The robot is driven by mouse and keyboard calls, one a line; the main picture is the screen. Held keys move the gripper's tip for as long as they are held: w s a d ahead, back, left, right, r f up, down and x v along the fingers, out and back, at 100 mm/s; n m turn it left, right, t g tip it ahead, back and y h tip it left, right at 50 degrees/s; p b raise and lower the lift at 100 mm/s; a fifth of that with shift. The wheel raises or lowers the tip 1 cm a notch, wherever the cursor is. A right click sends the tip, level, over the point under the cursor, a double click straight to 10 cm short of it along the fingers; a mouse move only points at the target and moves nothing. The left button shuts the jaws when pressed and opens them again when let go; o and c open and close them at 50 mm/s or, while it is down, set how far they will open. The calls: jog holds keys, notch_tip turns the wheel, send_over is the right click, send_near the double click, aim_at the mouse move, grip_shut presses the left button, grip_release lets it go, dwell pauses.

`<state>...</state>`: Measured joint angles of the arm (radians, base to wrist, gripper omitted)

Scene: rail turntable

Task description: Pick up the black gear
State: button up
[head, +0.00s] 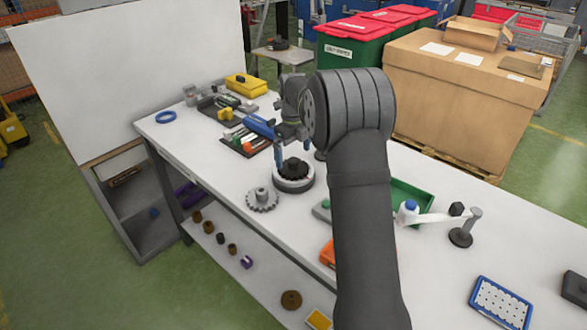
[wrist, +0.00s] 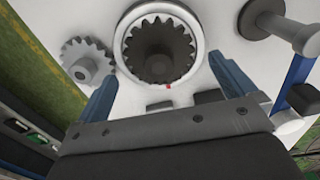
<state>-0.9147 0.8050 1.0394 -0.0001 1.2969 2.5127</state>
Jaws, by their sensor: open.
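The black gear (head: 294,167) sits on a round turntable (head: 293,186) with a pale rim on the white table. In the wrist view the toothed black gear (wrist: 157,62) lies inside the pale ring (wrist: 122,40), its dark hub facing the camera. My gripper (head: 285,150) is above the gear in the head view, partly hidden by my arm. In the wrist view its two blue fingers are spread wide, and my gripper (wrist: 166,73) is empty. The fingertips appear on either side of the turntable's near part. I cannot tell the exact height gap.
A grey gear (head: 262,200) with a raised hub lies just left of the turntable, also visible in the wrist view (wrist: 88,62). A green tray (head: 410,194) and a stand (head: 461,236) are at right. Tools and a yellow case (head: 246,86) lie further back.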

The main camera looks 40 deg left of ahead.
aim_at(294, 160)
jog(key=shift+s+d+f, duration=0.1)
jog(key=shift+f, duration=1.85)
jog(key=c, duration=1)
jog(key=shift+r, duration=0.1)
jog(key=shift+c, duration=1.3)
jog(key=shift+r, duration=0.1)
